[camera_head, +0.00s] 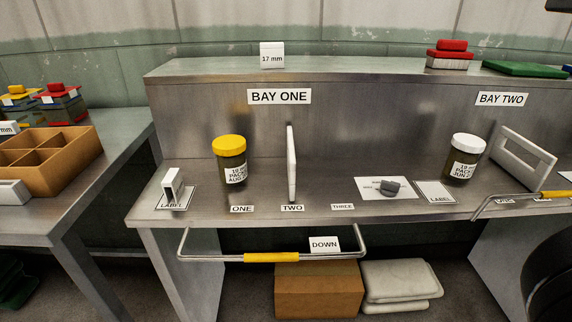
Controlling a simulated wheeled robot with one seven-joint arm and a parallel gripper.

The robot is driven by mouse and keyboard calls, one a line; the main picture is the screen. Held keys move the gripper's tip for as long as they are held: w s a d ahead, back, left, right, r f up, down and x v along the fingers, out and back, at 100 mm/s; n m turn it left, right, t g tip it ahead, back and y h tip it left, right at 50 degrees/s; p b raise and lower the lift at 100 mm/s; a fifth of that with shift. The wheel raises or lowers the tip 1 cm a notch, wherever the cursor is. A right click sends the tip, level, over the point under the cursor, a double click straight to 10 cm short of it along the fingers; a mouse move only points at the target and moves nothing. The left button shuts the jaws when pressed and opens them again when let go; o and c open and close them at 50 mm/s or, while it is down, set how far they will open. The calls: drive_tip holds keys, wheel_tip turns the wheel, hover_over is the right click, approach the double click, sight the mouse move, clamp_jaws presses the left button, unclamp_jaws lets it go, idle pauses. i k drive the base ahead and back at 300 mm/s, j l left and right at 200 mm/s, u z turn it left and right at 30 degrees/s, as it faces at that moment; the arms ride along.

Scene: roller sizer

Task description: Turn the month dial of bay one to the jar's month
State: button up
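The month dial (390,187) of bay one is a small dark grey knob on a white printed plate (369,188), right of the THREE label. Its month print is too small to read, and I cannot tell where it points. The bay one jar (231,168) is dark with a yellow lid. It stands upright behind the ONE label; its label seems to read "19 mm PACKED AUG", though the print is blurred. My gripper is not in view.
A white upright plate (291,165) stands behind TWO. A white stamp-like block (173,186) sits at the left LABEL spot. A yellow-gripped bar (272,257) spans the front. Bay two holds a white-lidded jar (463,160) and a white frame (524,158). Shelf space around the dial is mostly clear.

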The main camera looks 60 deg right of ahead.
sight(388, 188)
drive_tip(key=k+l, duration=0.15)
drive_tip(key=l, duration=0.2)
drive_tip(key=k+l, duration=0.2)
drive_tip(key=l, duration=0.15)
drive_tip(key=k+l, duration=0.15)
drive_tip(key=l, duration=0.2)
drive_tip(key=k+l, duration=0.2)
drive_tip(key=l, duration=0.15)
drive_tip(key=u, duration=0.05)
